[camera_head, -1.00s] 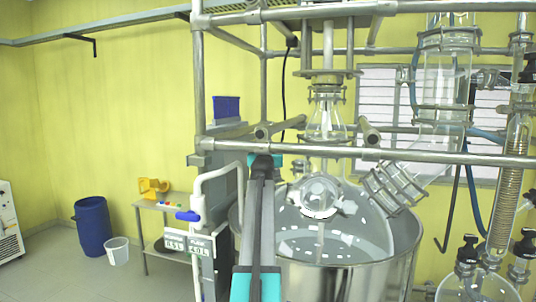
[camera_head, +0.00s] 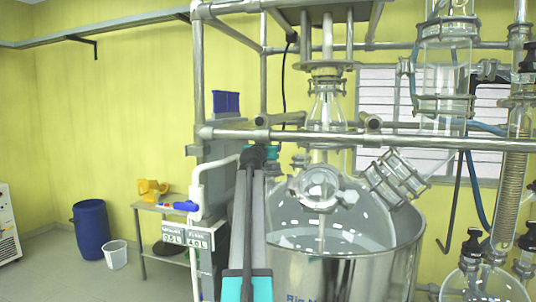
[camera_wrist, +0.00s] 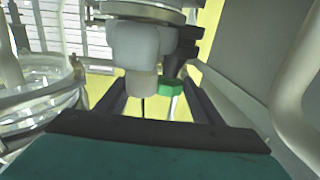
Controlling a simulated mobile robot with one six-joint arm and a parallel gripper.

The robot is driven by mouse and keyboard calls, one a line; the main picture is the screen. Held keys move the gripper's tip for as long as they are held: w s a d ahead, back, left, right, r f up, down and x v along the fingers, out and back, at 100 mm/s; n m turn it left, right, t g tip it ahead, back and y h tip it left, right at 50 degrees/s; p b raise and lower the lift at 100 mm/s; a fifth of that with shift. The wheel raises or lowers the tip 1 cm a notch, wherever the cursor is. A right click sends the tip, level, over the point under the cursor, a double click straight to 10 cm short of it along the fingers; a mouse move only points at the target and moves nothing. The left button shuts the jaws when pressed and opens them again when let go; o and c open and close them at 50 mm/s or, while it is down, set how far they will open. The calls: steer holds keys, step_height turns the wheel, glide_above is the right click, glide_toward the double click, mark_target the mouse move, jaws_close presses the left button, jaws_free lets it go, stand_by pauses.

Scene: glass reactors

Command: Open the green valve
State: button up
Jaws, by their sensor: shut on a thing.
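In the wrist view the green valve (camera_wrist: 170,89) is a small green piece between my gripper's dark fingers, near the right finger. My gripper (camera_wrist: 150,90) is shut on it, though the contact itself is partly hidden. A pale grey cylindrical fitting (camera_wrist: 139,60) hangs beside the green piece on the left. In the head view my gripper (camera_head: 260,153) is behind the pipe rail, at the left of the glass vessel, and the green valve is hidden behind my arm.
A metal bath (camera_head: 340,275) with glassware stands right of my arm. A metal rail (camera_head: 350,136) crosses above. A blue barrel (camera_head: 91,230) stands far left.

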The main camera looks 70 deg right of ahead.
steer(key=shift+w+f+m+g+b, duration=0.15)
steer(key=shift+m+g+b, duration=1.15)
steer(key=shift+b, duration=2.9)
steer(key=shift+g+b, duration=0.4)
steer(key=shift+g, duration=0.2)
steer(key=o, duration=0.3)
steer(key=shift+r, duration=0.2)
steer(key=c, duration=0.4)
steer(key=n+t+p, duration=0.1)
steer(key=t+p, duration=0.1)
steer(key=p, duration=0.1)
steer(key=n+t+p, duration=0.1)
steer(key=p, duration=0.2)
steer(key=shift+a+r+n+t+p, duration=0.1)
steer(key=shift+r+n+t+p, duration=0.1)
steer(key=shift+n+t+p, duration=0.15)
steer(key=shift+c, duration=1.1)
steer(key=n+t+y+p, duration=0.1)
steer(key=n+t+p, duration=0.1)
steer(key=p, duration=0.7)
steer(key=shift+t, duration=0.85)
steer(key=shift+c, duration=1.4)
steer(key=shift+s+f+n, duration=0.2)
steer(key=shift+n, duration=0.05)
steer(key=shift+t, duration=0.3)
steer(key=shift+c, duration=0.2)
